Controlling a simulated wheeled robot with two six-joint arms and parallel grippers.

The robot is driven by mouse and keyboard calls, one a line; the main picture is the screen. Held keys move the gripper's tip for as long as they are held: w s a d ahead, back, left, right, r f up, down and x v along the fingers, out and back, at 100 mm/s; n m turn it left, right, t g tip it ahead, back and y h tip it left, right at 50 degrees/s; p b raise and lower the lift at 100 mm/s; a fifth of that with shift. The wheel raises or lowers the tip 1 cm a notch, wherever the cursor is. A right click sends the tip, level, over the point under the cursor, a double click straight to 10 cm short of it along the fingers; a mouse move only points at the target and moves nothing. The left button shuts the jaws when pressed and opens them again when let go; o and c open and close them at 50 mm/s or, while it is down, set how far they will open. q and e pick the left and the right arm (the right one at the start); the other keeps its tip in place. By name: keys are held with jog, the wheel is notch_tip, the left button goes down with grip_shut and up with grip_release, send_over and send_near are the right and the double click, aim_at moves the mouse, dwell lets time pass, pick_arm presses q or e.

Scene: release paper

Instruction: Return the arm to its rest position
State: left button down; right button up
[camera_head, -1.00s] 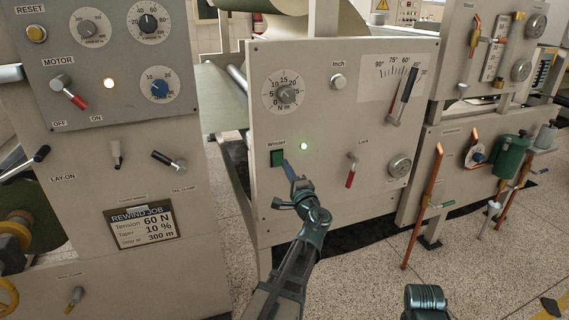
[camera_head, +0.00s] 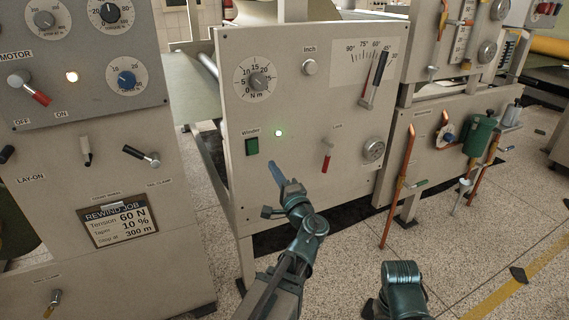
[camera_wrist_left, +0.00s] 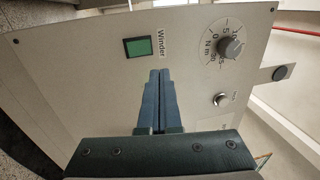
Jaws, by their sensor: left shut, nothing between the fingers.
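My left gripper (camera_head: 276,174) is shut and empty, its blue fingers pointing up in front of the winder panel (camera_head: 290,190). It is apart from the green Winder switch (camera_head: 252,146), below and to the right of it in the head view. In the left wrist view the shut fingers (camera_wrist_left: 159,75) point toward the panel, just below and right of the green switch (camera_wrist_left: 138,47). A teal link of my other arm (camera_head: 402,290) shows at the bottom; its gripper is out of view.
The panel also holds a torque dial (camera_head: 257,82), an Inch button (camera_head: 309,68) and a red-handled Lock lever (camera_head: 327,156). A motor cabinet (camera_head: 100,170) stands at left; a cabinet with copper pipes and a green canister (camera_head: 480,136) stands at right. Open speckled floor lies at lower right.

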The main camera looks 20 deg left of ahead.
pick_arm(q)
jog(key=s+d+n+g+h+p, duration=0.2)
jog(key=s+d+g+h+p, duration=0.4)
jog(key=s+d+p, duration=0.3)
jog(key=s+d+n+g+h+p, duration=0.2)
jog(key=s+d+g+h+p, duration=0.5)
jog(key=d+p, duration=0.9)
jog(key=s+d+h, duration=0.1)
jog(key=s+d, duration=0.1)
jog(key=s, duration=0.1)
jog(key=shift+f, duration=0.3)
